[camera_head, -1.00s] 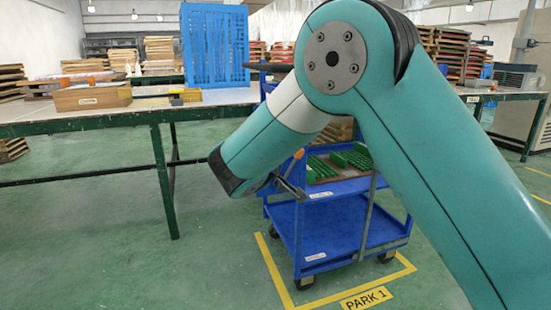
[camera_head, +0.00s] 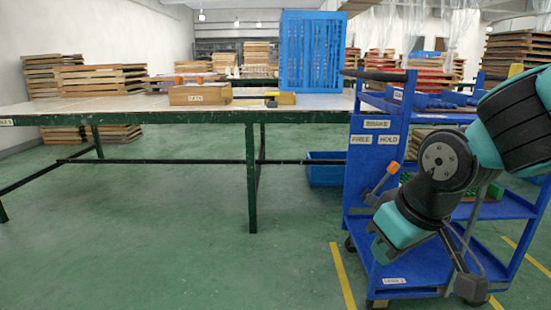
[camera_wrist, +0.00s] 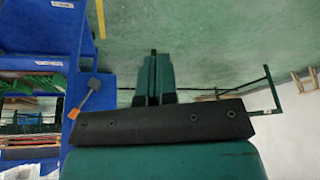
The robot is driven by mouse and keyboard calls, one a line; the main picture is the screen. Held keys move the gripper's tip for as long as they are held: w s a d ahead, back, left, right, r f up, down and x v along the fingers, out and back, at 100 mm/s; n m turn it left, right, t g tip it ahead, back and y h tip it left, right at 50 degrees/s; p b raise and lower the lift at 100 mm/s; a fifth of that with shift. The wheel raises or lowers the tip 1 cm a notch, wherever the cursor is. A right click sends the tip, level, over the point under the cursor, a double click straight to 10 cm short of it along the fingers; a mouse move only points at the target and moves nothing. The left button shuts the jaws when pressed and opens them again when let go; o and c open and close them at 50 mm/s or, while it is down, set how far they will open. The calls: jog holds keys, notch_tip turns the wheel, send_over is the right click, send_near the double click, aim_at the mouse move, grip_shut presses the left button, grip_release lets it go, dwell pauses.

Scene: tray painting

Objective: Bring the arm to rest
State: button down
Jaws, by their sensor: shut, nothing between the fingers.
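My gripper (camera_wrist: 153,60) points forward in the wrist view, with its fingers together and nothing between them. Green floor shows beyond the fingertips. In the head view my arm (camera_head: 445,165) is folded at the right side, in front of the blue cart (camera_head: 361,180). The wrist hangs low before the cart's shelves; the fingers are hard to make out there. Whether any part of the arm touches the cart cannot be told.
The cart carries a brake lever with an orange part (camera_head: 392,167), which also shows left of my gripper in the wrist view (camera_wrist: 73,113). A long green-framed table (camera_head: 200,117) holds a wooden box (camera_head: 200,95) and a blue crate (camera_head: 312,50). The floor at left front is open.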

jog(key=s+a+r+n+g+y+p, duration=0.1)
jog(key=s+r+g, duration=0.1)
jog(key=s, duration=0.5)
jog(key=s+a+r+n+g+y+p, duration=0.1)
jog(key=s+r+g, duration=0.1)
jog(key=s, duration=0.5)
notch_tip(320, 180, up, 34)
jog(key=p, duration=3.4)
jog(key=shift+p, duration=0.4)
